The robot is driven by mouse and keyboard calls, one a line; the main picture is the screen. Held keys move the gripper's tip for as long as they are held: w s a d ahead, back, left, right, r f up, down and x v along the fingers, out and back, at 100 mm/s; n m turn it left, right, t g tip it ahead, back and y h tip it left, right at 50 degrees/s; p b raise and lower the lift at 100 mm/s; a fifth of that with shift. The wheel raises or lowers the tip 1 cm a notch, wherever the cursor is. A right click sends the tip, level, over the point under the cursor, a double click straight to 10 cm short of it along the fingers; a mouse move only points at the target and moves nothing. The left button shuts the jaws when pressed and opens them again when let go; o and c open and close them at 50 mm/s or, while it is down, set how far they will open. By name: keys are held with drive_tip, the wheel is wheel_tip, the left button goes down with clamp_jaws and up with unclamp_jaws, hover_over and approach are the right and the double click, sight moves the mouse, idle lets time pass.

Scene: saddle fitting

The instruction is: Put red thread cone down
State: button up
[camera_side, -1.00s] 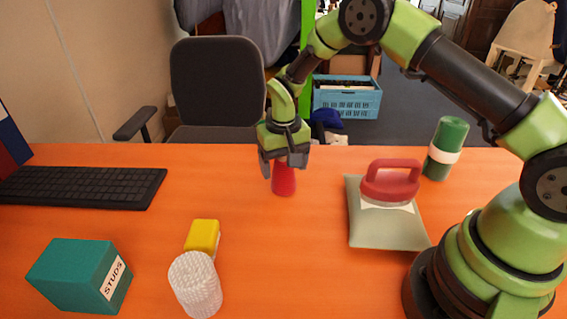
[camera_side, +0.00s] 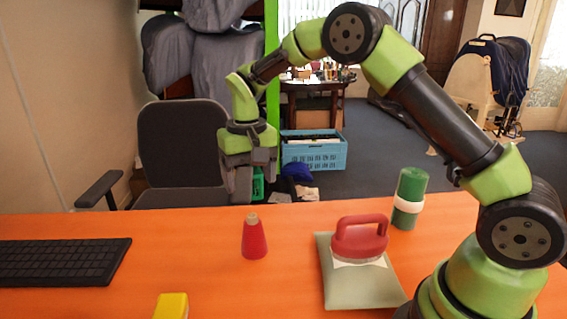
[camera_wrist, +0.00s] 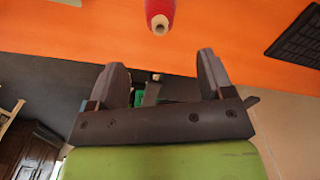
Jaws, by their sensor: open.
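The red thread cone (camera_side: 254,239) stands upright on the orange table in the side view, its tan tip bare at the top. In the wrist view the cone (camera_wrist: 160,12) shows at the top edge, partly cut off, apart from my fingers. My gripper (camera_side: 242,188) is open and empty, raised above the table and a little to the left of and behind the cone. In the wrist view both fingers of my gripper (camera_wrist: 156,75) are spread with nothing between them.
A green-grey pad (camera_side: 361,288) bearing a red handled block (camera_side: 360,240) lies right of the cone. A green cylinder with a white band (camera_side: 410,190) stands behind it. A black keyboard (camera_side: 62,262) lies at left, a yellow block (camera_side: 171,306) in front. Table around the cone is clear.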

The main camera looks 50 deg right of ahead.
drive_tip(key=s+r+t, duration=0.2)
drive_tip(key=s+r, duration=0.3)
drive_tip(key=r, duration=0.4)
drive_tip(key=s+a+r+t+y, duration=0.1)
drive_tip(key=s+r+t, duration=0.1)
drive_tip(key=s, duration=0.7)
drive_tip(key=s+a+r+t+y, duration=0.1)
drive_tip(key=s+r+t, duration=0.2)
drive_tip(key=s, duration=0.7)
drive_tip(key=shift+s+n, duration=0.3)
